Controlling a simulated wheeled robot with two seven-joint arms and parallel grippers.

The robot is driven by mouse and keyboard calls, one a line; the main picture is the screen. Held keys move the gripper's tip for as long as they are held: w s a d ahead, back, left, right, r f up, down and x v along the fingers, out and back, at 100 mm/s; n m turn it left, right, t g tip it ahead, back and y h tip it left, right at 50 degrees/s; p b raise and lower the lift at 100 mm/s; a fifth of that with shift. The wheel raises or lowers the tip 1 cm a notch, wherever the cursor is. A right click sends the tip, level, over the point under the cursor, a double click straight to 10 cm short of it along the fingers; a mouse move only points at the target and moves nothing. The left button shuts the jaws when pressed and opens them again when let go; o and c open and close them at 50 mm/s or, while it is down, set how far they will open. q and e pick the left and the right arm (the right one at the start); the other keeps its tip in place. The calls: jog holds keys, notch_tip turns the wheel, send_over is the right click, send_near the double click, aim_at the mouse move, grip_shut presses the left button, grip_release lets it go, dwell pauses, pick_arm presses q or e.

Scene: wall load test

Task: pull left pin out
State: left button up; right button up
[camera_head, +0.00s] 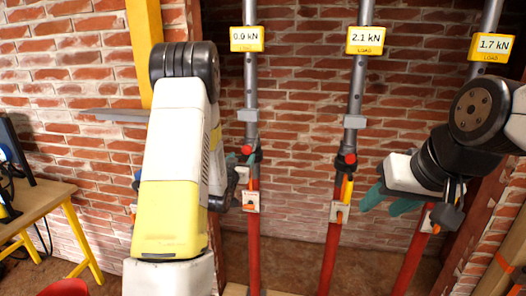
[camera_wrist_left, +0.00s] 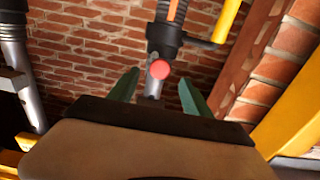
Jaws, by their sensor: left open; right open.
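The left prop has a grey upper tube (camera_head: 250,85), a red lower tube (camera_head: 254,245) and a load display (camera_head: 247,39) reading 0.0 kN. Its red pin knob (camera_head: 247,150) shows at the dark collar. My left gripper (camera_head: 243,162) is open at this collar, partly hidden behind my forearm. In the left wrist view the red pin knob (camera_wrist_left: 160,69) appears between the two green fingertips, with visible gaps on both sides. My right gripper (camera_head: 388,201) is open, its green fingers to the right of the middle prop's collar.
The middle prop (camera_head: 358,95) reads 2.1 kN and has a red knob (camera_head: 350,158). The right prop (camera_head: 490,20) reads 1.7 kN. A brick wall (camera_head: 300,140) stands behind. A wooden table (camera_head: 38,200) with yellow legs is at the left.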

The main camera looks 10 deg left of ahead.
aim_at(246, 150)
pick_arm(q)
jog(key=w, duration=0.7)
jog(key=shift+w+d, duration=0.15)
jog(key=shift+w, duration=0.1)
grip_shut()
dwell(1.1)
